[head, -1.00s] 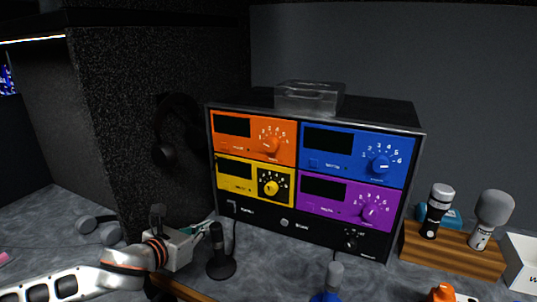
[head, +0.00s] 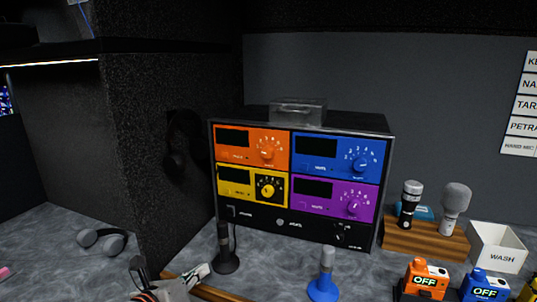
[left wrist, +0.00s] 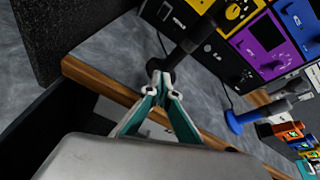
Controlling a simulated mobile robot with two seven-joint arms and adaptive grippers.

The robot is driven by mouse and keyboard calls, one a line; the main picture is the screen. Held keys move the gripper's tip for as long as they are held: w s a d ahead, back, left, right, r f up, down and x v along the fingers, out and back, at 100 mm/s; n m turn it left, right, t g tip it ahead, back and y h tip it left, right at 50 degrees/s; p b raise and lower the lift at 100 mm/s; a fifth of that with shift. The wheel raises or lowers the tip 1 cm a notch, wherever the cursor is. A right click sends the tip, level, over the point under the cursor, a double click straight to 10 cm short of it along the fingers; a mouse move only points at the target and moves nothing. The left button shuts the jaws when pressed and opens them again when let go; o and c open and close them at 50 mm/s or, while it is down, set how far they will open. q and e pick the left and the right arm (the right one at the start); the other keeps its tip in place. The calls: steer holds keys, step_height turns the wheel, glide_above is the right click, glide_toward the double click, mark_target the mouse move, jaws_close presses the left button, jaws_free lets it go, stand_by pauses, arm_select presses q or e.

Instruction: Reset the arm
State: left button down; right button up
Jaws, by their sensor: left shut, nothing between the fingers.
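My left gripper (left wrist: 161,80) is shut and empty in the left wrist view, its teal-lined fingers meeting at the tips. It is over the wooden front edge of the counter. In the head view the left gripper (head: 203,270) is low, left of centre, near the black microphone stand (head: 226,255). The same stand (left wrist: 178,52) appears just beyond the fingertips in the left wrist view; I cannot tell whether they touch it. My right gripper is not in view.
A rack with orange, yellow, blue and purple panels (head: 292,225) stands behind. A blue microphone stand (head: 324,284), a wooden microphone block (head: 425,242), a white WASH bin (head: 497,247) and orange and blue OFF boxes (head: 427,278) are to the right.

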arm_select(q)
steer(key=s+a+f+n+g+y, duration=0.25)
steer(key=s+a+f+n, duration=0.3)
steer(key=s+n, duration=0.35)
steer(key=s+a+f+n+g+y, duration=0.2)
steer(key=s+a+f+n+y, duration=0.25)
steer(key=s+a+n, duration=0.4)
steer(key=s+a+f+n+g+y, duration=0.2)
steer(key=s+a+f+n, duration=0.35)
steer(key=s+n, duration=0.45)
steer(key=w+d+f+n+t+h, duration=0.1)
steer(key=d+f+n+t+h, duration=0.2)
steer(key=d+f, duration=1.1)
steer(key=shift+w+d+n+t+h, duration=0.15)
steer(key=shift+d+n+t+h, duration=0.25)
steer(key=shift+d+h, duration=1.1)
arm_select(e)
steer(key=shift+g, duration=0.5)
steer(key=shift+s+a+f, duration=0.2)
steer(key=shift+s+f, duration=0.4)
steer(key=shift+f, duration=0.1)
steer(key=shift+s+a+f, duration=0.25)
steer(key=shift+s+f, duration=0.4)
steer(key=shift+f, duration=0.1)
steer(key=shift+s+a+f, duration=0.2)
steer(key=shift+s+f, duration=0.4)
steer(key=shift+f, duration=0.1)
arm_select(q)
steer(key=shift+a+h, duration=0.4)
